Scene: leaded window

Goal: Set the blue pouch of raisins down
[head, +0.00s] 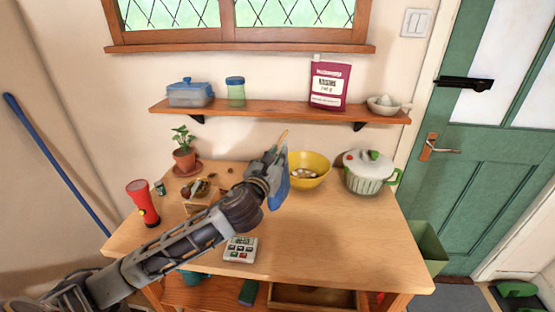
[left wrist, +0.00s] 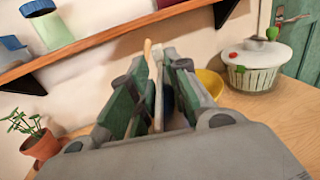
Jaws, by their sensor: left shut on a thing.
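My left gripper (head: 276,158) is over the middle of the table, left of the yellow bowl. It is shut on the blue pouch (head: 279,190), which hangs below the fingers. A tan strip sticks up above the fingers. In the left wrist view the gripper (left wrist: 158,75) has a pale edge and a dark blue part of the pouch (left wrist: 167,97) between its fingers. The pouch's label is hidden, and I cannot tell whether its lower end touches the table (head: 330,230). My right gripper is not in view.
The yellow bowl (head: 310,176) and a white pot (head: 368,172) stand to the right. A calculator (head: 240,249), a red flashlight (head: 142,203) and a potted plant (head: 184,158) are also on the table. The shelf (head: 280,111) holds a purple raisins bag (head: 328,86). The table's front right is clear.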

